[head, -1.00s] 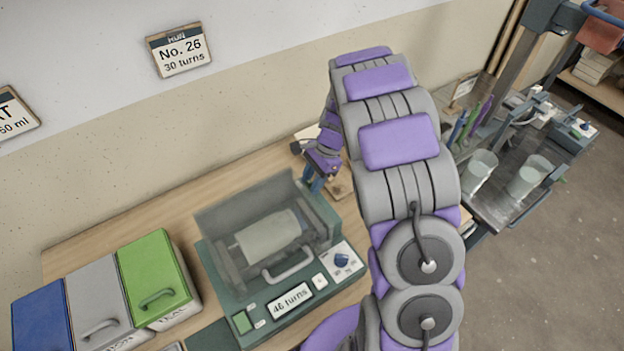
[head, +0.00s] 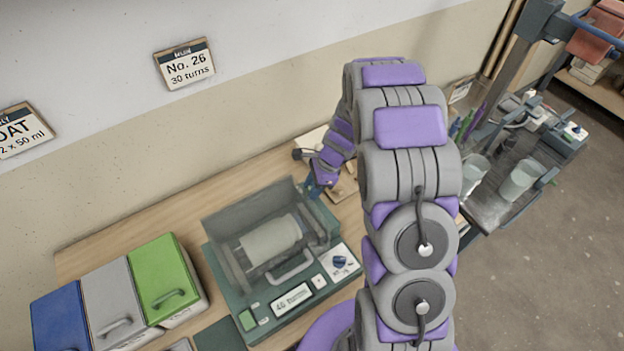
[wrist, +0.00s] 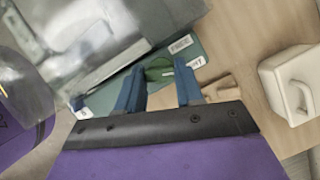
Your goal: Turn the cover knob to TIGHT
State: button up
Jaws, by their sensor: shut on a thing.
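The cover knob (wrist: 158,70) is a small green knob in the wrist view, between my fingertips. My gripper (wrist: 159,78) has its two blue fingers shut on it. In the head view my gripper (head: 318,186) is small, at the back right corner of the green machine (head: 232,312), and the knob is hidden there. A white label (wrist: 195,63) beside the knob ends in letters like "HT". Another label (wrist: 180,44) lies above it. The knob's exact pointing is hard to tell. The machine's clear cover (head: 225,225) stands over a pale drum (head: 270,238).
A dark blue dial (head: 340,262) and a display (head: 292,299) sit on the machine's front panel. Blue, grey and green lidded bins (head: 165,278) stand to the left. A white handled box (wrist: 292,85) is right of my gripper in the wrist view.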

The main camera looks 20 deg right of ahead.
jog(key=shift+r+m+t+p, duration=0.1)
jog(key=shift+m+t+p, duration=0.5)
jog(key=shift+m+p, duration=1.05)
jog(key=o, duration=1)
jog(key=shift+o, duration=0.2)
